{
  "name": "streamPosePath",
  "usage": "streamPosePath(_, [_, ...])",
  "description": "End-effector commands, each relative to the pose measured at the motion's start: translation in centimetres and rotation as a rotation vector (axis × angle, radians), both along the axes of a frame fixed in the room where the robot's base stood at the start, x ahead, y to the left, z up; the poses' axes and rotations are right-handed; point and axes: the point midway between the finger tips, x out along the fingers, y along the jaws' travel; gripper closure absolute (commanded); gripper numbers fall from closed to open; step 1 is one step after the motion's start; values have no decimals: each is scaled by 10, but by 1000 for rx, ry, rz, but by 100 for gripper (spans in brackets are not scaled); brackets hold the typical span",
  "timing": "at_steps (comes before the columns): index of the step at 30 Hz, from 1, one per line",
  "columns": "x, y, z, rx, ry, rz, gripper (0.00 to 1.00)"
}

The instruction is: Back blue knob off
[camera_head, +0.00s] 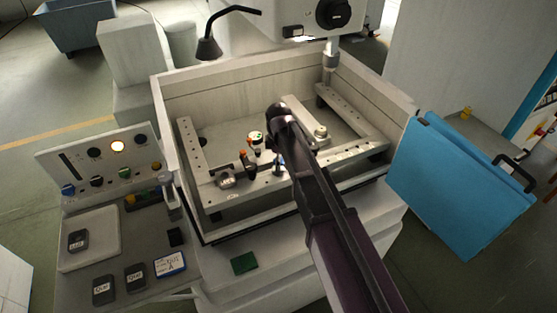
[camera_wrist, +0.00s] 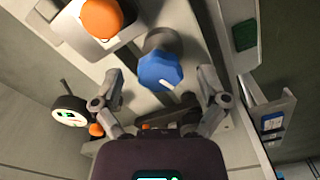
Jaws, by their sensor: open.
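The blue knob (camera_wrist: 158,72) shows in the wrist view, with a white mark on its face, on a short grey stem above a pale rail. In the head view it is a small blue patch (camera_head: 280,161) beside my arm, partly hidden. My gripper (camera_wrist: 160,82) is open, with one finger on each side of the knob. Gaps show between the fingers and the knob, and I cannot tell how far above it they are. An orange knob (camera_wrist: 102,18) sits on a grey block beside it. My gripper's fingers cannot be made out in the head view.
A round dial gauge (camera_wrist: 68,110) stands close to my left finger in the wrist view. The tank's pale walls (camera_head: 240,80) surround the work frame. A control panel (camera_head: 110,155) with several knobs stands at left. A blue door panel (camera_head: 455,190) hangs at right.

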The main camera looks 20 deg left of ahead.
Motion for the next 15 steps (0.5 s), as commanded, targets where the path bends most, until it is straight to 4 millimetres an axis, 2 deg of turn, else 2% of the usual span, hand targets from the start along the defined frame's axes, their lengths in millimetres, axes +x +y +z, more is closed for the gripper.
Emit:
streamPosePath(14, [0,0,-4,0,0,0,6])
streamPosePath(15, [0,0,-4,0,0,0,18])
